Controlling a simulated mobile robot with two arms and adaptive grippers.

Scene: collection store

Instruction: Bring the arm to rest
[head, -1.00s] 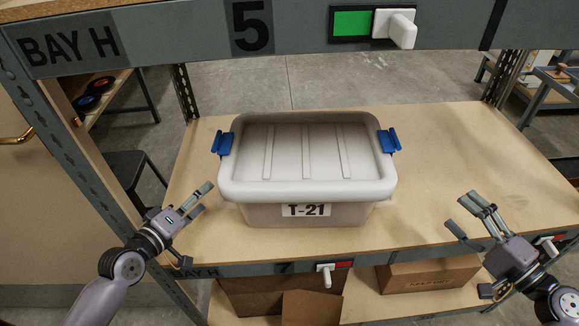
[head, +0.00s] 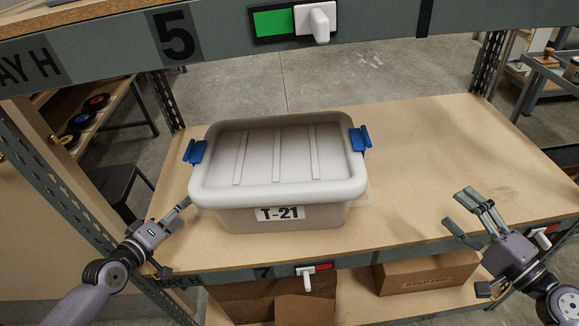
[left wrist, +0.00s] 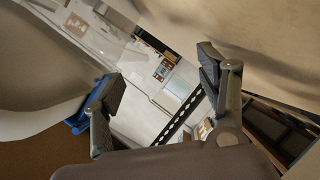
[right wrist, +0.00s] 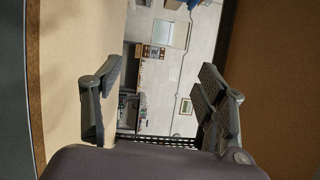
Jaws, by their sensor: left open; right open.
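My right gripper (head: 478,222) is open and empty over the front right of the shelf, well apart from the tote. Its two spread fingers show in the right wrist view (right wrist: 160,95) with nothing between them. My left gripper (head: 180,215) is at the front left of the shelf, close to the tote's left side; its fingertips are partly hard to make out in the head view. In the left wrist view its fingers (left wrist: 160,100) are apart and empty. The lidded grey tote (head: 278,215), labelled T-21, sits upright on the shelf board (head: 430,150), with blue latches (head: 360,139) at both ends.
The upper shelf beam (head: 220,35) with a green indicator (head: 272,22) crosses the top. A cardboard box (head: 425,272) stands on the lower shelf. A white switch (head: 307,279) sticks out from the front beam. The board right of the tote is clear.

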